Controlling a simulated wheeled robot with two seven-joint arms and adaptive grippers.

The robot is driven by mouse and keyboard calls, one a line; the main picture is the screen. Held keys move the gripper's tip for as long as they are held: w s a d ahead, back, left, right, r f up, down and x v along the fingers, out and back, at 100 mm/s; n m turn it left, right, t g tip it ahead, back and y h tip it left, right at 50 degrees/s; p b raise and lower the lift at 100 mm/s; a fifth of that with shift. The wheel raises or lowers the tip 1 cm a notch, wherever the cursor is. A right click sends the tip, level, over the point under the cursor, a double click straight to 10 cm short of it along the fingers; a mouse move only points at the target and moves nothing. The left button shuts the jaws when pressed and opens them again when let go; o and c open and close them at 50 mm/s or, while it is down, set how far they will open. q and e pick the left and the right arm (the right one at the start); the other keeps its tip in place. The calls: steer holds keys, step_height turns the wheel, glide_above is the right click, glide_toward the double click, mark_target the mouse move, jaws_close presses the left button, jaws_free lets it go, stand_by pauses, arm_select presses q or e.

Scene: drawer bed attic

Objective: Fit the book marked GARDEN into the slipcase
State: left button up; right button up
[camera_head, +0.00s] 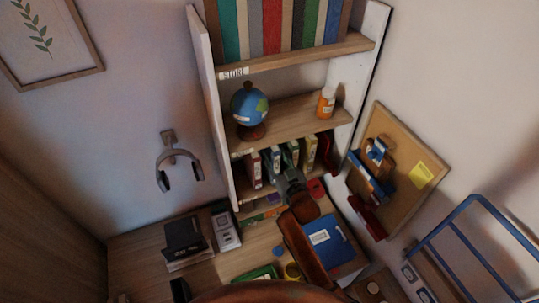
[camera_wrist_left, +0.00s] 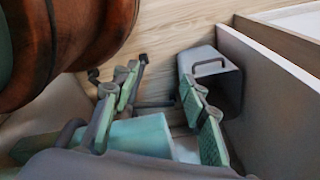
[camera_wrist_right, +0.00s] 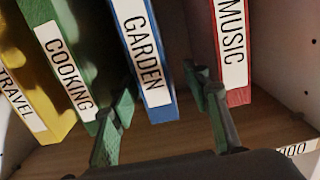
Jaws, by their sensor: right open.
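The blue GARDEN book (camera_wrist_right: 143,50) stands between the green COOKING book (camera_wrist_right: 62,60) and the red MUSIC book (camera_wrist_right: 230,50). In the head view it is on the lower shelf (camera_head: 275,160). My right gripper (camera_wrist_right: 158,82) is open, its fingers on either side of the GARDEN book's lower end; I cannot tell whether they touch it. In the head view this gripper (camera_head: 287,178) is in front of the book row. My left gripper (camera_wrist_left: 160,78) is open in its wrist view, and not seen in the head view. I cannot identify the slipcase for certain.
A yellow TRAVEL book (camera_wrist_right: 25,85) stands beyond COOKING. A globe (camera_head: 249,104) and an orange bottle (camera_head: 326,102) sit one shelf up. The desk (camera_head: 140,255) holds a dark stand (camera_head: 185,236) and a blue labelled item (camera_head: 328,243). A grey bin (camera_wrist_left: 212,65) is near my left gripper.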

steer(key=f+p+x, duration=0.1)
steer(key=x, duration=0.5)
steer(key=shift+d, duration=0.2)
steer(key=shift+f, duration=0.15)
steer(key=shift+c, duration=0.2)
jaws_close()
stand_by(0.4)
